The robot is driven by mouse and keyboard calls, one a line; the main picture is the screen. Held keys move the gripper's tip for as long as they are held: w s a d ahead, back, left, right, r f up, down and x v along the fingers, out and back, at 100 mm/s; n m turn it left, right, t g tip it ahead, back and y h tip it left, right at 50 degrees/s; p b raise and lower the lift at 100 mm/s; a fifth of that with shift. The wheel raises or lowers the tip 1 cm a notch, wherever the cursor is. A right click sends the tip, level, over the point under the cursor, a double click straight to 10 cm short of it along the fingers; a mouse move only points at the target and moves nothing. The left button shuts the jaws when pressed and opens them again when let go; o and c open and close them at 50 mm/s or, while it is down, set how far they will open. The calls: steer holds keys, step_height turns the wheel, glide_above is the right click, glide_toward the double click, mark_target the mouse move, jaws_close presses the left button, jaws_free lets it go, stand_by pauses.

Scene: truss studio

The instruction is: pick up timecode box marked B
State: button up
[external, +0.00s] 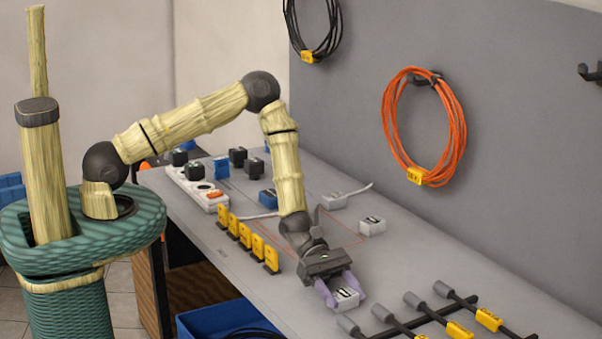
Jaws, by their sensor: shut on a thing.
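My gripper (345,292) is shut on a small pale grey box (346,298) with a dark and white label on top. The purple fingers sit on either side of it, low over the grey table (240,268). I cannot read the letter on the label, and cannot tell whether the box touches the table. Another pale box with a dark label (372,226) stands on the table behind and to the right of my gripper. A further pale box (333,201) lies farther back, with a cable beside it.
Yellow tags on stands (246,238) line the table's left side. A white power strip (197,186) with black plugs lies at the back left. Cables with yellow tags (460,331) lie on a dark rack at the front right. A blue bin (225,322) stands below the left edge.

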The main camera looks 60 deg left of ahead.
mark_target(342, 292)
steer(key=shift+r, duration=0.15)
step_height(342, 292, up, 10)
steer(key=shift+f+b, duration=0.1)
steer(key=shift+b, duration=0.6)
